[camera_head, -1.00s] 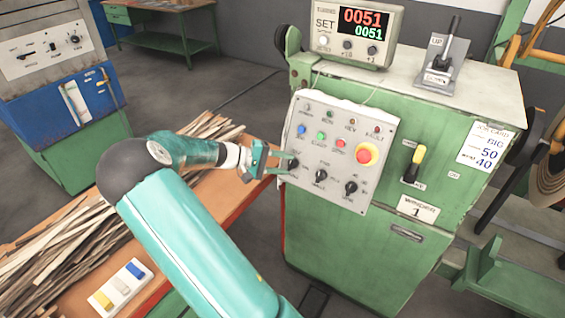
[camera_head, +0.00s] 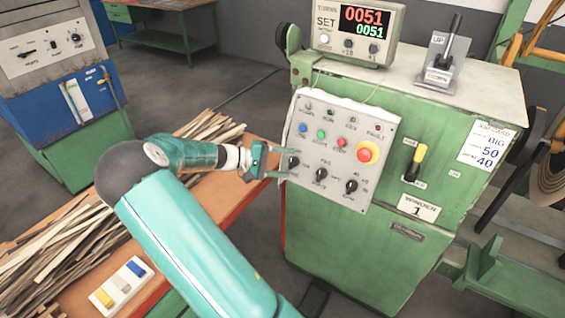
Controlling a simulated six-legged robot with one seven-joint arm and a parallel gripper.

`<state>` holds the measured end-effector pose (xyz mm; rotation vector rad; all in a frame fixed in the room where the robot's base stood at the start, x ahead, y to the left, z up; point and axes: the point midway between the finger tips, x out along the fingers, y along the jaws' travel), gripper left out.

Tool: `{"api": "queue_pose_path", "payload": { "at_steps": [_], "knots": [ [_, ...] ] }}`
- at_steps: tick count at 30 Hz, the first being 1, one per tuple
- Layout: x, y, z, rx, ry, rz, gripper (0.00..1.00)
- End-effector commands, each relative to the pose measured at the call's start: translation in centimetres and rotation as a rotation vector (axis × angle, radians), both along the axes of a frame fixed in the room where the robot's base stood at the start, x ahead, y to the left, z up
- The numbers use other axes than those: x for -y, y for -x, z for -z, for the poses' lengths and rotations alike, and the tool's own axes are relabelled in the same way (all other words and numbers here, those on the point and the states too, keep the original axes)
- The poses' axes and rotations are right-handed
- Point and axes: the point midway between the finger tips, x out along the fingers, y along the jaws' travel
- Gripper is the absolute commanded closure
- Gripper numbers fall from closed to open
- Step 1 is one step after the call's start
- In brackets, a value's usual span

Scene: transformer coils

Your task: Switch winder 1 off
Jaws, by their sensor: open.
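Winder 1 is a green cabinet (camera_head: 330,240) with a label reading "WINDER 1" (camera_head: 416,207). A grey control panel (camera_head: 310,185) on its front carries small lamps, coloured buttons, a red mushroom button on yellow (camera_head: 367,152) and a row of black rotary knobs. The leftmost knob (camera_head: 293,162) is beside my fingertips; the middle knob (camera_head: 320,175) and right knob (camera_head: 351,187) are clear of them. A yellow-handled switch (camera_head: 418,160) sits right of the panel. My gripper (camera_head: 284,164) is open at the panel's left edge; I cannot tell whether it touches the leftmost knob.
A counter display (camera_head: 355,33) and an UP lever (camera_head: 447,55) stand on the cabinet top. A bench (camera_head: 235,205) with wooden strips (camera_head: 60,235) and a coloured switch box (camera_head: 121,284) lies left. A blue machine (camera_head: 65,85) stands behind.

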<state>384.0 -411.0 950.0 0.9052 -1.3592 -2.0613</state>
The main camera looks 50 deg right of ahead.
Motion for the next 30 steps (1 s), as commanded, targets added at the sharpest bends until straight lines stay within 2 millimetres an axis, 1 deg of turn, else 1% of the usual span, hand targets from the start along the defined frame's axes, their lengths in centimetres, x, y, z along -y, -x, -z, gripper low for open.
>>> {"api": "queue_pose_path", "payload": {
  "at_steps": [5,8,11,21,27,30],
  "knots": [
    [-0.2,-0.3,-0.1,0.001,0.001,-0.001,0.4],
    [-0.9,-1.0,-0.3,0.003,0.001,-0.003,0.4],
    [-2.2,-2.1,-0.8,0.003,0.001,-0.004,0.4],
    [-7.6,-6.9,-2.7,0.003,0.001,-0.003,0.4],
    [-9.5,-8.7,-3.3,0.0,0.0,-0.001,0.4],
    [-9.9,-8.9,-3.4,0.0,-0.001,-0.001,0.4]
  ]
}}
